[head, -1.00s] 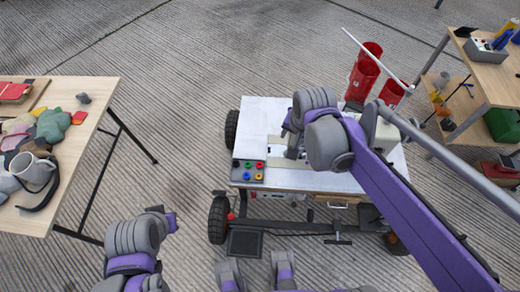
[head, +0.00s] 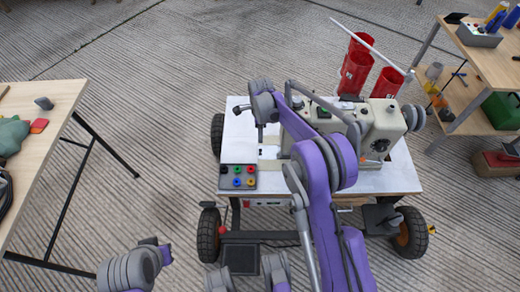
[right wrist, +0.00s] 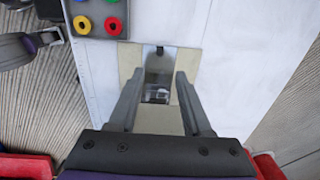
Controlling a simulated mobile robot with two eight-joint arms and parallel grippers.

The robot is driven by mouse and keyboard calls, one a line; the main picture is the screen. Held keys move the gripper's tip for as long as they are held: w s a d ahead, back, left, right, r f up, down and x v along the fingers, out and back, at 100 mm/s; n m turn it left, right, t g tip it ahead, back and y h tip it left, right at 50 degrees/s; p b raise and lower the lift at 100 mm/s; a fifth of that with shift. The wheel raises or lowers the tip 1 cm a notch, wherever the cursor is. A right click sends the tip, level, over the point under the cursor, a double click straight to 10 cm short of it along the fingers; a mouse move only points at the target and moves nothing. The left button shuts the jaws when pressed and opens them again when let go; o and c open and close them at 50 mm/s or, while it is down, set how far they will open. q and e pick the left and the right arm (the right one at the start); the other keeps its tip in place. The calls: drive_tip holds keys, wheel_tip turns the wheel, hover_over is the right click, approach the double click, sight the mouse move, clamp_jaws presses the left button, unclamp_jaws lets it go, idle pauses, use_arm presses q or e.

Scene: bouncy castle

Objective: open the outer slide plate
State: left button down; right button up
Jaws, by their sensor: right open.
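The sewing machine (head: 385,125) stands on a white-topped wheeled cart. In the right wrist view, pale beige plate strips (right wrist: 188,62) border a narrow grey, shiny piece (right wrist: 158,68) in the bed. Below it is a small dark gap with metal parts (right wrist: 157,95). I cannot tell exactly which piece is the outer slide plate. My right gripper (right wrist: 159,76) is open, its two fingers on either side of this spot, with nothing between them that I can see held. Contact is unclear. In the head view my right wrist (head: 262,105) hides much of the bed.
A panel of coloured knobs (head: 238,177) sits at the cart's front left. Red canisters (head: 357,65) stand behind the machine. A wooden table (head: 45,110) is at left, and a shelf (head: 490,65) at right. The white top (head: 235,125) is clear at left.

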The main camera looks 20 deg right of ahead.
sight(261, 150)
wheel_tip(261, 150, down, 11)
drive_tip(key=shift+r+b, duration=0.15)
drive_tip(key=shift+b, duration=0.9)
clamp_jaws()
idle(0.7)
